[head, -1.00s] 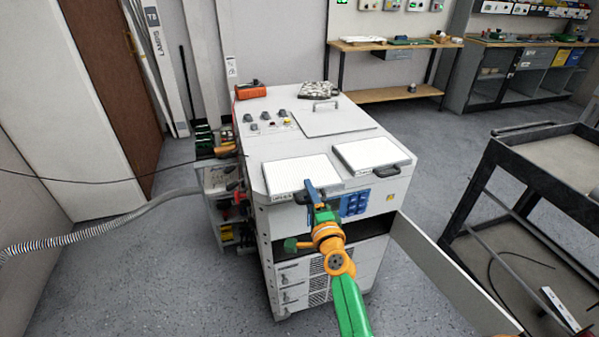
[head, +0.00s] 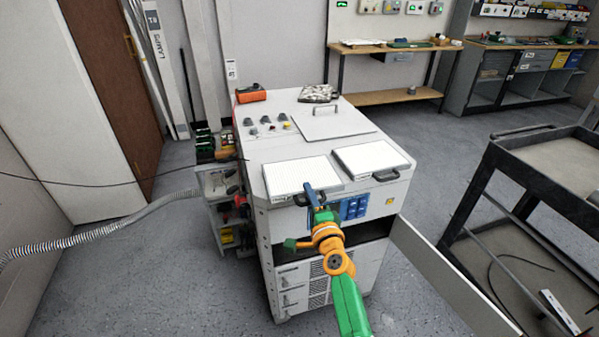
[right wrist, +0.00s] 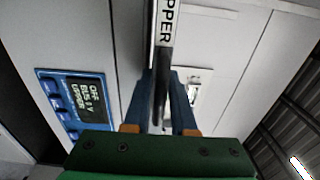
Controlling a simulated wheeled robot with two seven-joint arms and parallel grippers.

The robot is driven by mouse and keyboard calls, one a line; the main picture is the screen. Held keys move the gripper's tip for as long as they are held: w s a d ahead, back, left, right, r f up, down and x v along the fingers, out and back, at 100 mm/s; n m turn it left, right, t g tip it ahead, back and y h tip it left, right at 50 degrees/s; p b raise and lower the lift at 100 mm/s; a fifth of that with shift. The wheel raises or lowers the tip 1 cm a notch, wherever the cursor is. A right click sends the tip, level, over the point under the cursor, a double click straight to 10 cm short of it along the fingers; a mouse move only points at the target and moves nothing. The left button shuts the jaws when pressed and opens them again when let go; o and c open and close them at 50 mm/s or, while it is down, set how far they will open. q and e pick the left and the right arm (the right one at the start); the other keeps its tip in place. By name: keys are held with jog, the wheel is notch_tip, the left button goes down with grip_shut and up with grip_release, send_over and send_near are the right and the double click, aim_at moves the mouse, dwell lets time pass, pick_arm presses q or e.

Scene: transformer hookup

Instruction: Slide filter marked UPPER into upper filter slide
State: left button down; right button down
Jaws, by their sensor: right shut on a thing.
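The filter marked UPPER (head: 298,174) is a flat white panel lying on the front left of the cabinet's top (head: 255,158). My right gripper (head: 309,190) is at its front edge. In the right wrist view, the blue fingers of my right gripper (right wrist: 161,105) are shut on the filter's dark handle (right wrist: 162,75), beside a label (right wrist: 166,22) with "PPER" visible. A blue display panel (right wrist: 72,102) there reads UPPER on its last line. A dark opening (head: 357,228) shows in the cabinet's front, partly hidden by my right arm. I cannot identify the upper slide. My left gripper is out of view.
A second white filter (head: 370,158) with a dark handle lies to the right on the cabinet top. An open panel (head: 450,277) sticks out at the cabinet's right front. A dark cart (head: 487,158) stands further right. A grey hose (head: 95,236) lies left.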

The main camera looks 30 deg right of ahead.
jog(key=r+p+v, duration=0.2)
jog(key=v, duration=1.2)
jog(key=shift+p, duration=0.3)
dwell(0.4)
